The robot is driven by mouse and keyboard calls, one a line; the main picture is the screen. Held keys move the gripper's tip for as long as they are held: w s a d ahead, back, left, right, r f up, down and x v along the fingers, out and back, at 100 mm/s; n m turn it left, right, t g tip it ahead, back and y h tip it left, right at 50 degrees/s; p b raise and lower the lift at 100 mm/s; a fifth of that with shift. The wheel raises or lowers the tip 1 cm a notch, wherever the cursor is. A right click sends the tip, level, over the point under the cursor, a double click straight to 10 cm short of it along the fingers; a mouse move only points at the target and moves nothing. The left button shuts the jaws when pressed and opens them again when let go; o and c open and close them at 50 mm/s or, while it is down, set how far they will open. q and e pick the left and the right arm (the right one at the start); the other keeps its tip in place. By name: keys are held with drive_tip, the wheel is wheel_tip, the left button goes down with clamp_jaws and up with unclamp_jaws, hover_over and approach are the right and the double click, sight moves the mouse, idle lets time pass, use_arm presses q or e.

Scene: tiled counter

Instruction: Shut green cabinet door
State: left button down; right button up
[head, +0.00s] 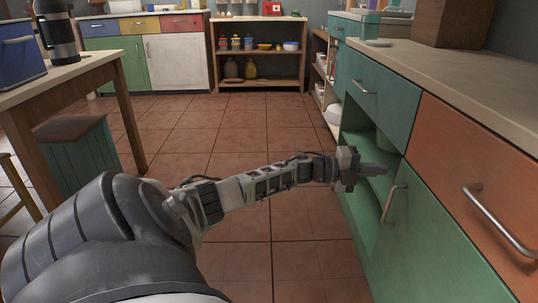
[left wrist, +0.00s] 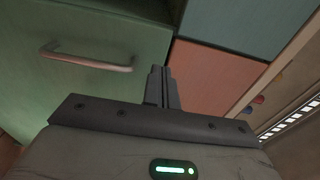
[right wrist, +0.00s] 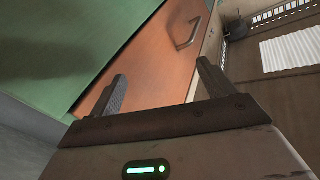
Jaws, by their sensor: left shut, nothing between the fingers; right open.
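The green cabinet door (head: 432,245) with a metal handle (head: 393,203) is at the lower right of the head view, below an orange drawer. Beside it on the left, an open green compartment (head: 381,188) shows a shelf. My left gripper (head: 380,169) is shut and empty, in front of this opening and just above and left of the handle. In the left wrist view, its closed fingers (left wrist: 161,88) are right of a green front with a handle (left wrist: 90,60). My right gripper (right wrist: 162,88) is open and empty in the right wrist view, near a green panel (right wrist: 60,40).
A teal drawer (head: 376,100) and an orange drawer (head: 490,185) lie under the counter top (head: 450,75). A wooden table (head: 90,70) and green stool (head: 75,150) stand at left. Shelves (head: 262,60) are at the back. The tiled floor (head: 190,130) between is clear.

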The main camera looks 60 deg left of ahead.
use_arm(q)
drive_tip(key=p+v, duration=0.4)
drive_tip(key=v, duration=1.2)
use_arm(e)
drive_tip(key=shift+s+d+f+g+h, duration=0.15)
drive_tip(key=shift+s+f+g+h, duration=0.1)
drive_tip(key=shift+f+g+h, duration=0.25)
drive_tip(key=shift+s+d+f+g+h, duration=0.15)
drive_tip(key=shift+s+f+g+h, duration=0.2)
drive_tip(key=shift+f, duration=0.35)
drive_tip(key=shift+w+f, duration=0.1)
use_arm(q)
drive_tip(key=shift+s, duration=0.1)
